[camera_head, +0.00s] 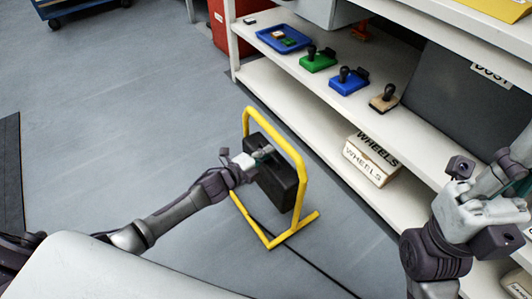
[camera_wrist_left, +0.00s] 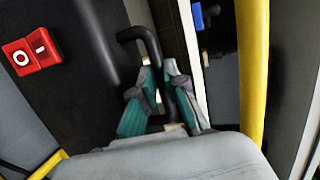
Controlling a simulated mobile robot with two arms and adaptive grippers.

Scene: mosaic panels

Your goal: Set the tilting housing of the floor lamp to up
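The floor lamp stands on the floor, with a yellow tubular frame (camera_head: 294,160) and a black tilting housing (camera_head: 280,187) hung inside it. The housing looks tilted within the frame; its front face is hidden. My left gripper (camera_head: 262,154) is at the housing's upper edge. In the left wrist view, the teal fingertips of my left gripper (camera_wrist_left: 161,85) close in on both sides of a black bent handle (camera_wrist_left: 148,45) on the housing. A red rocker switch (camera_wrist_left: 32,52) sits on the housing. My right gripper (camera_head: 522,184) is at the right edge, away from the lamp; its fingers are partly cut off.
A white shelf unit (camera_head: 335,165) stands close right of the lamp. It holds a blue tray (camera_head: 270,38), green and blue joystick boxes, and a box labelled WHEELS (camera_head: 368,160). A dark cable (camera_head: 315,268) runs on the floor. The floor left of the lamp is clear.

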